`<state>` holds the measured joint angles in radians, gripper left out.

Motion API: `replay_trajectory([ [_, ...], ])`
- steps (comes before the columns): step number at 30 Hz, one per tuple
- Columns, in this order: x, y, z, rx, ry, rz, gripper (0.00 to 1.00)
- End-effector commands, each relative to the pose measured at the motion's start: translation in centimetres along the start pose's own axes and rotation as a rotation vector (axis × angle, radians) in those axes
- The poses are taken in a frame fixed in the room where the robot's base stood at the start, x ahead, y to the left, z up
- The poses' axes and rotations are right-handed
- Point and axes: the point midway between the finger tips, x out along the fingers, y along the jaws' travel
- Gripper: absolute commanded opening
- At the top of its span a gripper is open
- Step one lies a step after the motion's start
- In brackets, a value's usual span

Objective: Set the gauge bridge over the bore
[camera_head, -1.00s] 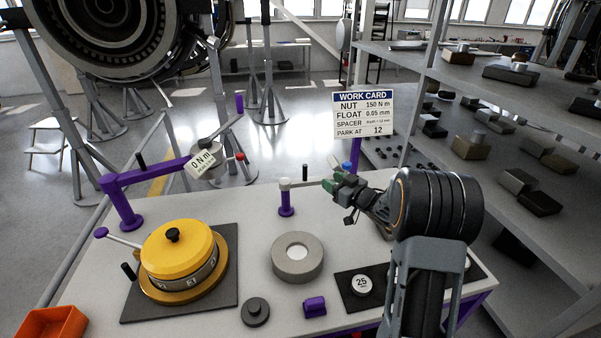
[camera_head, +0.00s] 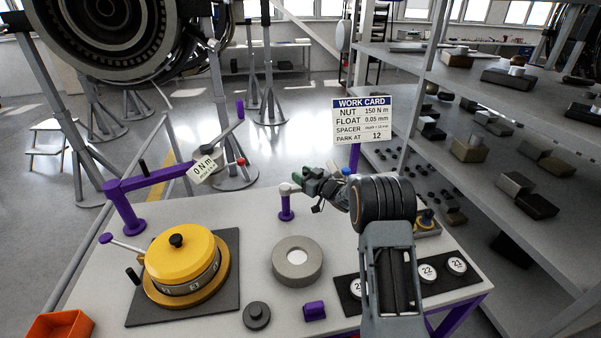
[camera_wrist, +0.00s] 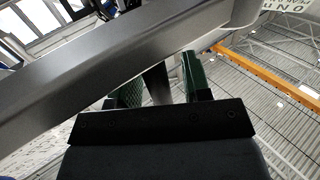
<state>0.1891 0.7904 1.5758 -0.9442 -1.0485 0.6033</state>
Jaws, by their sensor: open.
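A purple post (camera_head: 286,207) with a pale round head stands on the bench behind a grey ring (camera_head: 297,278). The ring has a pale round centre; I take it for the bore. A thin bar leaves the post's head toward the right, mostly hidden by my gripper; it may be the gauge bridge. My gripper (camera_head: 308,184), with green pads, is open beside the post's head, above the bench and behind the ring. In the wrist view a wide grey bar (camera_wrist: 100,65) crosses close in front of the green fingers, and a grey piece shows between them. I cannot tell if they touch.
A yellow-lidded housing (camera_head: 179,254) stands at left on a dark mat, under a purple arm with a "0 N m" tag (camera_head: 202,166). White numbered discs (camera_head: 428,272) lie at right. A black knobbed disc (camera_head: 256,315) and purple block (camera_head: 314,310) sit in front. The work card (camera_head: 362,120) stands behind.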

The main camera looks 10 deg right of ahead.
Motion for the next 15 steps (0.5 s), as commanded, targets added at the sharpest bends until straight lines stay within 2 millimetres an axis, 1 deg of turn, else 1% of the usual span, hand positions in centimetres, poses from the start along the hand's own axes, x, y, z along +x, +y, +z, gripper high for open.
replay_trajectory([
  [5,0.69,-0.06,-0.04,0.000,0.001,-0.001,0.44],
  [13,0.73,-0.04,-0.01,0.000,0.001,0.000,0.44],
  [15,0.73,-0.04,-0.01,0.000,0.001,0.000,0.38],
])
